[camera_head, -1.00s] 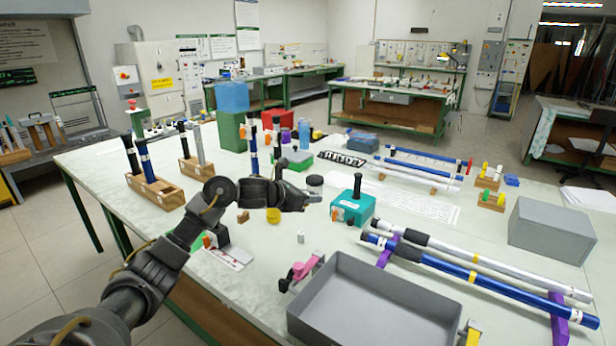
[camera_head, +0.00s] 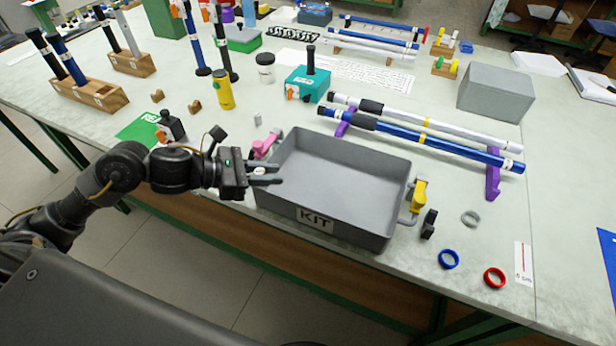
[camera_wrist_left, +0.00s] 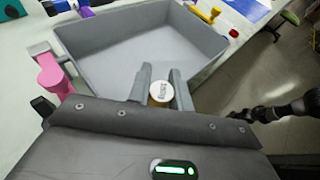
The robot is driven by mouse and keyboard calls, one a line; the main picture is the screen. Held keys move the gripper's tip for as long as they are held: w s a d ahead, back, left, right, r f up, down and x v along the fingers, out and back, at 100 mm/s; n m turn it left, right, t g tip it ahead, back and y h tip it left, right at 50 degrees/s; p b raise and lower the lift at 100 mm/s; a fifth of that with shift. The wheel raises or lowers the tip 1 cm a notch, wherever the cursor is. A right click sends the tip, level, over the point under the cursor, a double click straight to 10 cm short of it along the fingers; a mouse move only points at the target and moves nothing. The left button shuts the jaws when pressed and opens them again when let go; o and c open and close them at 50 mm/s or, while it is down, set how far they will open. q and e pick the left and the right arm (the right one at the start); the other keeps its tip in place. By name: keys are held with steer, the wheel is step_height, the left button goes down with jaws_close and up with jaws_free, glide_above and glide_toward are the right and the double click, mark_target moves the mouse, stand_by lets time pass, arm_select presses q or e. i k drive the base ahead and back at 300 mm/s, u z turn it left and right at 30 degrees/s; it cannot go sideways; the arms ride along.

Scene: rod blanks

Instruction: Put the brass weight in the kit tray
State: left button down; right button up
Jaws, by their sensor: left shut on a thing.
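My left gripper (camera_head: 266,174) is at the near-left wall of the grey kit tray (camera_head: 316,218), its fingers pointing right, toward the tray. In the left wrist view the fingers are shut on the brass weight (camera_wrist_left: 160,92), a small round piece with a pale, marked top. The weight sits between the fingertips, and the tray (camera_wrist_left: 110,115) lies just beyond. In the head view the weight is too small or hidden to make out. A dark arm (camera_wrist_left: 285,108) shows at the right of the wrist view; its jaws are unclear.
The tray's inside looks empty. A pink clamp (camera_head: 264,146) is at its left and a yellow one (camera_head: 418,194) at its right. A small metal cylinder (camera_head: 258,120) stands behind the pink clamp. Blue and white rods (camera_head: 430,150) rest behind the tray.

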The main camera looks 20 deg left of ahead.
mark_target(366, 204)
steer(key=u, duration=1.05)
steer(key=k, duration=1.15)
steer(key=z, duration=1.35)
steer(key=i, duration=1)
steer(key=u, duration=0.05)
